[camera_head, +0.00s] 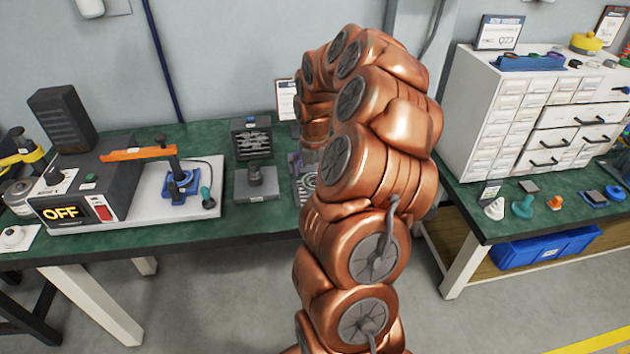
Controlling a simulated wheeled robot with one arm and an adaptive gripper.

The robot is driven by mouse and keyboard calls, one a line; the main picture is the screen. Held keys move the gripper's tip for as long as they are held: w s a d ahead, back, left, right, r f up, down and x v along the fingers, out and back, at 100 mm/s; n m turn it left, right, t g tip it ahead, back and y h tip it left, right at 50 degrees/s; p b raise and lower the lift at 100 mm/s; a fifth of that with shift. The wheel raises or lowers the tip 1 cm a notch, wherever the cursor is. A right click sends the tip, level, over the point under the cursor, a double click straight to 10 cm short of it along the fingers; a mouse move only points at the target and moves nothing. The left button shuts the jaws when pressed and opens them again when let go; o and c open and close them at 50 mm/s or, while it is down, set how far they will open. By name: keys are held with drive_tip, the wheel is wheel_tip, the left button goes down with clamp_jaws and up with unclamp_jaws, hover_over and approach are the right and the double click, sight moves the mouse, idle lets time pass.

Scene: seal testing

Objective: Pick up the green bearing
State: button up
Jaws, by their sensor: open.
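I cannot pick out a green bearing for certain. A small teal-green part (522,206) stands on the right table, between a white cone-shaped part (495,208) and an orange part (555,202). Another small teal piece (206,198) is at the right end of the test machine on the left table. My copper arm rises through the middle of the view and bends over toward the left table. My gripper is hidden behind the arm links, so its fingers and anything near them cannot be seen.
The test machine (85,190) shows "OFF" on the left table. Dark grey blocks (257,183) and a partly hidden tray with rings (304,180) are beside my arm. A white drawer cabinet (490,110) stands on the right table, with a blue bin (545,249) below.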

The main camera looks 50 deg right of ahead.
drive_tip(key=shift+c, duration=0.4)
drive_tip(key=c, duration=1.4)
drive_tip(key=shift+r+b, duration=0.5)
drive_tip(key=shift+r, duration=1.1)
drive_tip(key=shift+s+a+r, duration=0.2)
drive_tip(key=shift+s+a, duration=0.15)
drive_tip(key=shift+a, duration=0.25)
drive_tip(key=s+a+b, duration=0.1)
drive_tip(key=s+a, duration=0.2)
drive_tip(key=a, duration=0.3)
drive_tip(key=s+a+r+b, duration=0.1)
drive_tip(key=s+a, duration=0.3)
drive_tip(key=a, duration=0.2)
drive_tip(key=shift+s+a+r+b, duration=0.2)
drive_tip(key=shift+a+b, duration=0.05)
drive_tip(key=shift+b, duration=0.15)
